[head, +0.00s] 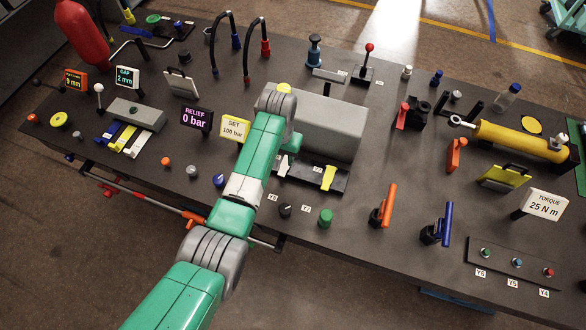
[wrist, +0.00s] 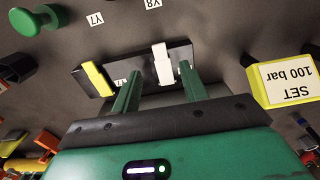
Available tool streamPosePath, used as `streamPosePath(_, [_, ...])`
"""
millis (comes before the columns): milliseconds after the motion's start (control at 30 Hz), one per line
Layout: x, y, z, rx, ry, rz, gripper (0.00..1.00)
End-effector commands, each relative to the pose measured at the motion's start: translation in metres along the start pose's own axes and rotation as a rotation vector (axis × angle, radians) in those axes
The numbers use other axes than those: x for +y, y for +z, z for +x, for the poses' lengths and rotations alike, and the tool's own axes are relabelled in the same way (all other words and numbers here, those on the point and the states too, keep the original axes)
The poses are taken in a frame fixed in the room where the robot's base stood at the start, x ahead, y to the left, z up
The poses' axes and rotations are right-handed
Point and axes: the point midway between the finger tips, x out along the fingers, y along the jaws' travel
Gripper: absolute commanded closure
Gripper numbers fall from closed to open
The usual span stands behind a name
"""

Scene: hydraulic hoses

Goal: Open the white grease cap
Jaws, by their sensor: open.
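A white flap-like piece, which I take for the white grease cap (wrist: 159,56), stands on a black base plate (wrist: 134,66) beside a yellow one (wrist: 97,80). In the head view the white piece (head: 283,167) is at the left of the plate and the yellow one (head: 329,178) at the right. My gripper (wrist: 158,72) is open, its two green fingers reaching toward the plate. The white piece appears between the fingertips in the wrist view, nearer the right one. I cannot tell whether they touch. In the head view my wrist hides the fingers.
A grey block (head: 330,125) rises behind the plate. A yellow "SET 100 bar" sign (head: 236,129) stands to the left. Knobs, including a green one (head: 325,218) and a black one (head: 285,210), stand in front. Some bare bench lies between the knobs and the orange handle (head: 387,205).

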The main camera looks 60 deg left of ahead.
Motion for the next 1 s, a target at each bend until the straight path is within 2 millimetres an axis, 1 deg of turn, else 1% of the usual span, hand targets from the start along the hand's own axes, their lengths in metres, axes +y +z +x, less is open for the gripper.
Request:
streamPosePath(200, [0.001, 0.001, 0.044, -0.003, -0.001, 0.002, 0.56])
streamPosePath(333, [0.001, 0.0, 0.063, -0.001, 0.0, 0.002, 0.56])
streamPosePath(500, [0.001, 0.0, 0.073, 0.002, 0.0, 0.002, 0.56])
streamPosePath(700, [0.001, 0.0, 0.072, 0.002, 0.0, 0.002, 0.56])
streamPosePath(733, [0.001, 0.0, 0.072, 0.002, 0.0, 0.002, 0.58])
streamPosePath(767, [0.001, 0.0, 0.072, 0.002, 0.0, 0.002, 0.64])
streamPosePath(800, [0.001, 0.0, 0.072, 0.002, 0.0, 0.002, 0.72])
streamPosePath(933, [0.001, 0.0, 0.072, 0.002, 0.0, 0.002, 0.98])
streamPosePath(967, [0.001, 0.0, 0.072, 0.002, 0.0, 0.002, 1.0])
streamPosePath(1000, [0.001, 0.0, 0.072, 0.002, 0.0, 0.002, 1.0])
